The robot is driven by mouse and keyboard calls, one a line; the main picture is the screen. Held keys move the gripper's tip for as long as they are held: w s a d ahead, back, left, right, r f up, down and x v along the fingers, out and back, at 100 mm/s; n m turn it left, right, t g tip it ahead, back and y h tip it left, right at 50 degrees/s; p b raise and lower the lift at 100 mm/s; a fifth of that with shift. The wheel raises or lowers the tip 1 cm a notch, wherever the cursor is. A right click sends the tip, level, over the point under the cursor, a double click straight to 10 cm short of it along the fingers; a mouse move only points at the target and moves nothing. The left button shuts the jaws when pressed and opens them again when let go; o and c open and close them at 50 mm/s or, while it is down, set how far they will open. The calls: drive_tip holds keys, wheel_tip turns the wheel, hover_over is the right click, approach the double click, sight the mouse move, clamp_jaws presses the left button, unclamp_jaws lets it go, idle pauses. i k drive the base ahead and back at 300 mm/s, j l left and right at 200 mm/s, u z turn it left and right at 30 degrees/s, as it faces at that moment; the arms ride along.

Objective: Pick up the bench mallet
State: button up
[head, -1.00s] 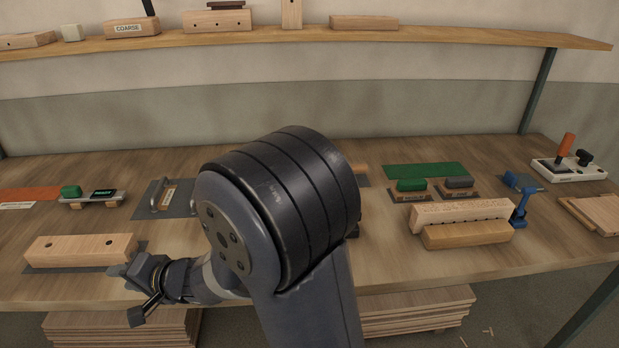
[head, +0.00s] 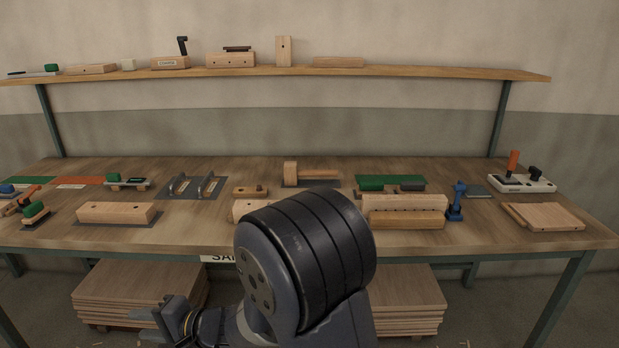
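The bench mallet (head: 291,174) lies on a dark mat toward the back of the workbench, near the middle of the head view. It has a pale wooden block head at the left and a round handle pointing right. It is in full view and nothing holds it. My gripper (head: 168,322) is at the lower left, in front of the bench's front edge and well apart from the mallet.
My arm hides part of a wooden block (head: 251,210) in front of the mallet. A shelf (head: 400,73) runs above. Stacked boards (head: 140,285) lie below.

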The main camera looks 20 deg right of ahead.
sight(291, 172)
drive_tip(key=i+z, duration=0.1)
drive_tip(key=z, duration=1.55)
drive_tip(key=i+j, duration=0.35)
drive_tip(key=i+j+z, duration=0.15)
drive_tip(key=i+j, duration=0.2)
drive_tip(key=j, duration=0.2)
drive_tip(key=i+j, duration=0.3)
drive_tip(key=j, duration=0.15)
